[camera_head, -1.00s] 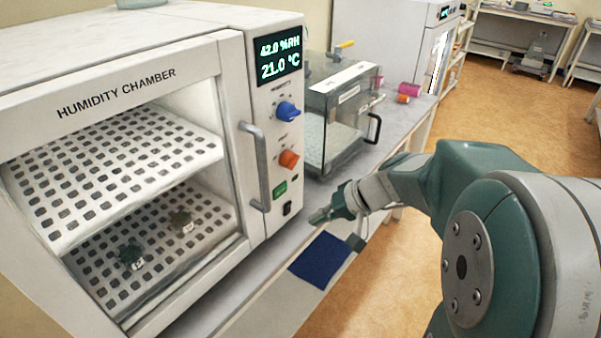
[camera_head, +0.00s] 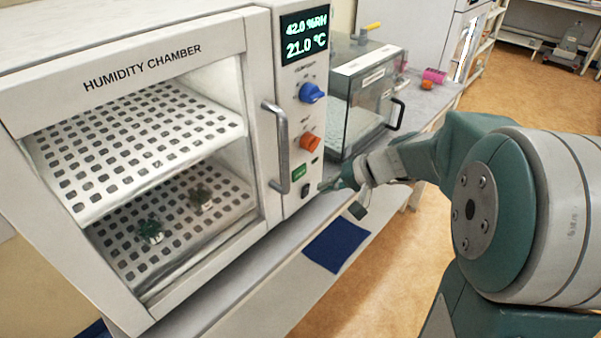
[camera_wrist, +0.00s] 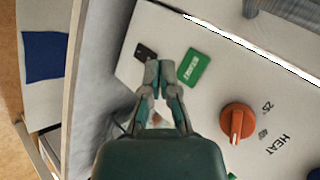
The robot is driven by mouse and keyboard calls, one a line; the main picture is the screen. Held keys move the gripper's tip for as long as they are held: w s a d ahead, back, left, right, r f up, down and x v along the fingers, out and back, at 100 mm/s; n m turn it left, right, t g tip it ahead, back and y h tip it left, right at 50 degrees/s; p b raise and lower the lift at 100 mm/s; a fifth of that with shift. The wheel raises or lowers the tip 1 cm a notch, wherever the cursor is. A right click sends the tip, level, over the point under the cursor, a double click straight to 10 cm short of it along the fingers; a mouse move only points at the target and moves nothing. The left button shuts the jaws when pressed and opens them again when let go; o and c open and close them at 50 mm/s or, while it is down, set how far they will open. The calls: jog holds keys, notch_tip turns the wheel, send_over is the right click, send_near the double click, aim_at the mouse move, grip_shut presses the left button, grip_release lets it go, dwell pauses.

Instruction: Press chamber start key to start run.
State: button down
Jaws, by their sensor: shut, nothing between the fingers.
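The humidity chamber (camera_head: 262,55) stands on the bench with its glass door closed. Its green start key (camera_head: 299,172) is low on the control panel, below the orange heat knob (camera_head: 309,142) and above a black switch (camera_head: 306,187). In the wrist view the green key (camera_wrist: 195,68) lies just right of my gripper's fingertips (camera_wrist: 160,72), and the black switch (camera_wrist: 146,52) lies to their upper left. My gripper (camera_head: 326,187) is shut and empty, pointing at the panel beside the key. I cannot tell whether the tips touch the panel.
A blue knob (camera_head: 312,93) and a lit display (camera_head: 304,35) are higher on the panel. The door handle (camera_head: 278,147) sticks out left of the key. A clear box (camera_head: 365,100) stands behind. A blue mat (camera_head: 336,245) lies in front on the bench.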

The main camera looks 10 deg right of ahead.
aim_at(299, 179)
jog(key=shift+w+a, duration=0.6)
jog(key=shift+w, duration=0.2)
jog(key=shift+w+a, duration=0.6)
jog(key=shift+w, duration=0.15)
jog(key=shift+w+a+r, duration=0.1)
jog(key=shift+w+a, duration=0.1)
jog(key=shift+w, duration=0.1)
dwell(0.3)
jog(key=shift+w+a, duration=0.2)
jog(key=shift+w, duration=0.05)
dwell(0.7)
jog(key=shift+s+d, duration=0.45)
jog(key=shift+s, duration=0.15)
jog(key=shift+s, duration=0.1)
jog(key=s+d, duration=0.1)
jog(key=s, duration=0.1)
jog(key=s+d, duration=0.2)
dwell(0.5)
